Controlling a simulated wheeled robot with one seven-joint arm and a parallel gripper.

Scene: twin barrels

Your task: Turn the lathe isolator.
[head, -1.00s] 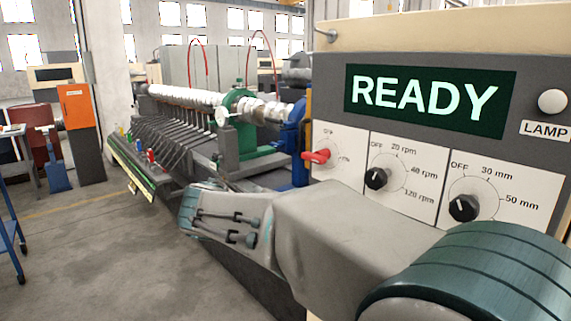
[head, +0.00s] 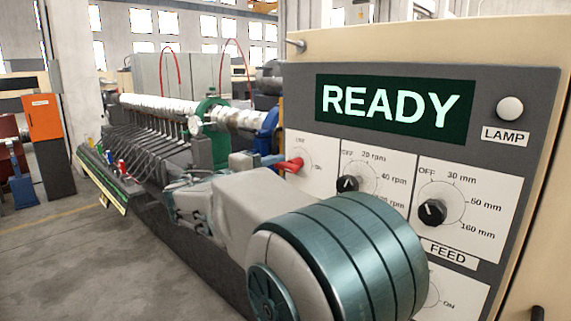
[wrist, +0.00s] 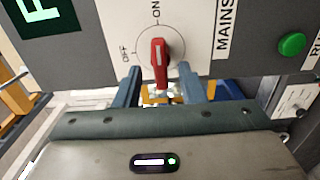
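The isolator is a red handle (wrist: 160,64) on a white plate with OFF and ON marks, beside a MAINS label, in the wrist view. In the head view the red handle (head: 291,165) sticks out from the panel's left edge. My gripper (wrist: 160,75) is open, with one blue finger on each side of the handle. Gaps show between the handle and both fingers, so I see no grip on it. In the head view my gripper (head: 268,160) is at the handle, partly hidden by my arm. Which mark the handle points at is hard to tell.
The grey panel holds a READY screen (head: 394,101), a lamp (head: 510,109), an rpm knob (head: 347,184) and a feed knob (head: 432,212) to the handle's right. A green button (wrist: 292,44) shows in the wrist view. The lathe (head: 150,150) stretches away behind. Open floor lies at left.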

